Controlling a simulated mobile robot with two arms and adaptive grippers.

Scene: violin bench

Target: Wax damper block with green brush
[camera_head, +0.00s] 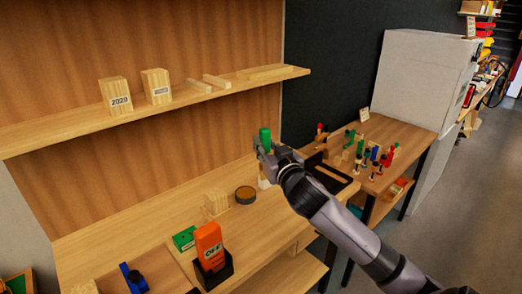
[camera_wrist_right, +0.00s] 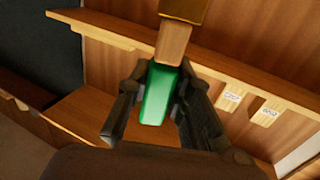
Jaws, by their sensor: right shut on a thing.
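My right gripper (camera_head: 265,152) is raised above the bench at its right end. It is shut on the green brush (camera_head: 265,136), and the green handle also shows between its fingers in the right wrist view (camera_wrist_right: 157,95). There, a wooden neck and a brown end stick out past the handle. A small pale wooden block (camera_head: 216,203), which may be the damper block, stands on the bench to the left of the gripper. A dark round tin (camera_head: 245,195), which may hold the wax, sits beside the block. The brush is apart from both. My left gripper is out of view.
An orange box (camera_head: 209,245) in a black holder, a green box (camera_head: 184,239) and a blue tool (camera_head: 132,277) stand nearer the front. A shelf (camera_head: 60,130) with wooden blocks runs above. A side table (camera_head: 405,135) holds several coloured-handled tools.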

